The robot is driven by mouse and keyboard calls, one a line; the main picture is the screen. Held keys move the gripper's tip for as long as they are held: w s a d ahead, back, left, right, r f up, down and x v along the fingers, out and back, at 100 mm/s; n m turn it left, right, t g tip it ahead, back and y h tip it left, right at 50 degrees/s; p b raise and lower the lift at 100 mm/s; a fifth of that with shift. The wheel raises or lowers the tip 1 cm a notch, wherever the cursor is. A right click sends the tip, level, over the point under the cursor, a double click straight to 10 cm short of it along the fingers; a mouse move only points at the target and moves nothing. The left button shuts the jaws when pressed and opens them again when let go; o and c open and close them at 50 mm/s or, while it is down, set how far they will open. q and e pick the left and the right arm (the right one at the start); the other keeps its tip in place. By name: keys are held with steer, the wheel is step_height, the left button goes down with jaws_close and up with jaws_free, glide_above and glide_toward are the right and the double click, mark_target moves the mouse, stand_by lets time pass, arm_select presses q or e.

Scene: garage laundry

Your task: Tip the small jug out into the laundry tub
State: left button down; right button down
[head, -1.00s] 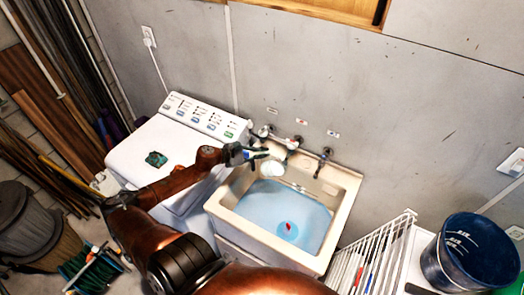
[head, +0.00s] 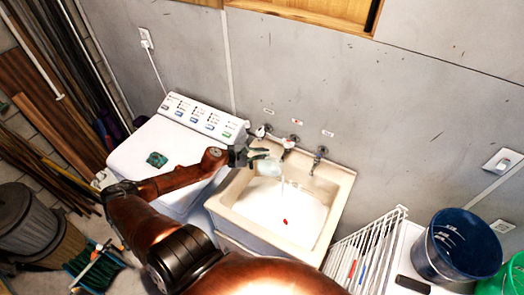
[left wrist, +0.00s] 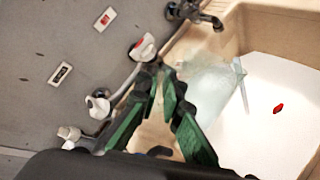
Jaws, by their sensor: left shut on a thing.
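The small jug (head: 267,168) is a pale, see-through vessel over the back left of the laundry tub (head: 236,222). My left gripper (head: 259,155) is shut on it and comes in from the left above the tub's rim. The jug looks tilted, and a thin clear stream falls from its right side into the tub. In the left wrist view the jug (left wrist: 212,84) shows blurred beyond the green-padded fingers, with the stream at its right. The tub's inside looks white, with a small red thing (head: 285,222) in it. My right gripper is not in view.
Taps (head: 318,158) stand along the wall behind the tub. A white washing machine (head: 190,150) is at the left with a teal item (head: 156,160) on it. A white wire rack (head: 360,245) and a dark blue bucket (head: 455,245) are at the right.

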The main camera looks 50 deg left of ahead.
mark_target(269, 156)
arm_select(q)
steer(key=shift+w+d+r+m+g+y+p, duration=0.15)
steer(key=shift+d+m+y+p, duration=0.35)
steer(key=shift+p, duration=1.15)
steer(key=shift+w+d+r+m+g+y+p, duration=0.1)
steer(key=shift+d+r+m+g+y+p, duration=0.35)
steer(key=shift+p, duration=1.2)
steer(key=shift+w+d+r+p, duration=0.1)
steer(key=shift+d+r+p, duration=0.2)
steer(key=shift+d+p, duration=0.5)
steer(key=shift+w+d+r+m+y, duration=0.15)
steer(key=shift+d+r+m+y, duration=0.1)
steer(key=shift+r, duration=0.05)
steer(key=shift+d+r+m+y, duration=0.3)
steer(key=shift+d+r+y, duration=0.25)
steer(key=shift+r, duration=0.35)
steer(key=shift+w+d+f+m+g+y, duration=0.15)
steer(key=shift+d+m+y, duration=0.3)
steer(key=shift+d, duration=0.4)
steer(key=shift+w+d+r+m+g+y, duration=0.15)
steer(key=shift+d+m+y, duration=0.25)
steer(key=shift+d, duration=0.4)
steer(key=shift+w+d+f+m+y, duration=0.15)
steer(key=shift+d+m+y, duration=0.3)
steer(key=shift+d, duration=0.4)
